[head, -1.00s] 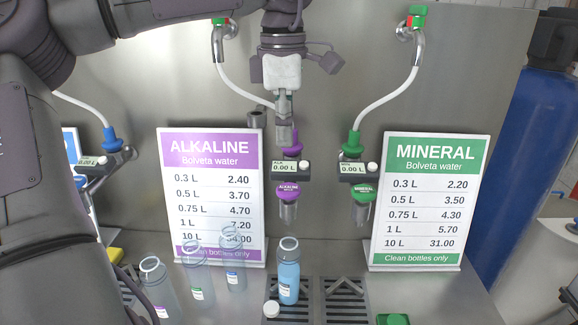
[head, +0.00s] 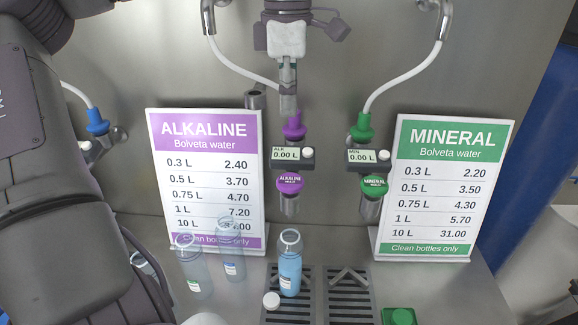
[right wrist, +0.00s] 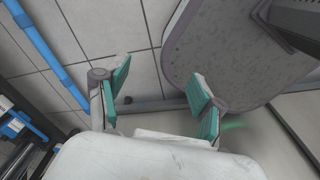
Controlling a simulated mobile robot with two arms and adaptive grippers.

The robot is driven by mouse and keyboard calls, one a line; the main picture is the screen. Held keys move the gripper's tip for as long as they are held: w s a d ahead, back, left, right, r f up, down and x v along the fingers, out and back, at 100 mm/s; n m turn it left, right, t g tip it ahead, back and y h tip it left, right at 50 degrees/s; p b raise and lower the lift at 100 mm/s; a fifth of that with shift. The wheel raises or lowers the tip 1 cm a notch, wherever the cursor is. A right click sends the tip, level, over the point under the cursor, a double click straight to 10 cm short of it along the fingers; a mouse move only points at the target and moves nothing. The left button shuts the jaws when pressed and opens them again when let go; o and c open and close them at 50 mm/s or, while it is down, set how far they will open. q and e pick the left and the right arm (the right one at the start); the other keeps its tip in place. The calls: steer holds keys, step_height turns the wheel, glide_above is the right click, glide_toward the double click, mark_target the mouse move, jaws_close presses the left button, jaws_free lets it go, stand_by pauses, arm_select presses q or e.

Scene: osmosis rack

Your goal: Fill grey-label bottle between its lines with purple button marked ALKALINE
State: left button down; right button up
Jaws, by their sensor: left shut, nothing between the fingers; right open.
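A blue-tinted bottle (head: 289,265) with a pale label, perhaps the grey one, stands upright and uncapped on the left drip grate, below the ALKALINE spout (head: 289,205). Its fill lines are too small to tell. The purple ALKALINE button (head: 289,183) sits on the tap under a display (head: 286,155) reading 0.00 L. My left gripper (head: 288,108) is shut and empty, pointing down above the display, by the purple hose fitting (head: 294,129). My right gripper (right wrist: 160,97) is open and empty in the right wrist view, away from the bottle.
A white cap (head: 271,300) lies left of the bottle. Clear bottles (head: 190,268) stand further left, partly behind my left arm. The green MINERAL button (head: 374,184) is close on the right. Price signs ALKALINE (head: 160,200) and MINERAL (head: 385,215) flank the taps.

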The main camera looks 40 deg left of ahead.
mark_target(288, 180)
arm_select(q)
step_height(288, 180, down, 13)
steer(key=p, duration=0.3)
steer(key=shift+f+p, duration=0.15)
steer(key=shift+p, duration=0.25)
steer(key=shift+f, duration=0.1)
arm_select(e)
steer(key=r, duration=0.2)
steer(key=w+a+r, duration=0.1)
steer(key=r, duration=0.1)
steer(key=shift+w, duration=0.1)
steer(key=shift+d, duration=0.1)
arm_select(q)
steer(key=shift+f, duration=0.1)
steer(key=f+b, duration=0.1)
steer(key=b, duration=0.2)
steer(key=shift+f, duration=0.4)
steer(key=shift+s+r, duration=0.1)
steer(key=shift+r, duration=0.05)
arm_select(e)
step_height(288, 180, down, 3)
steer(key=shift+d+f, duration=0.1)
steer(key=shift+d, duration=0.05)
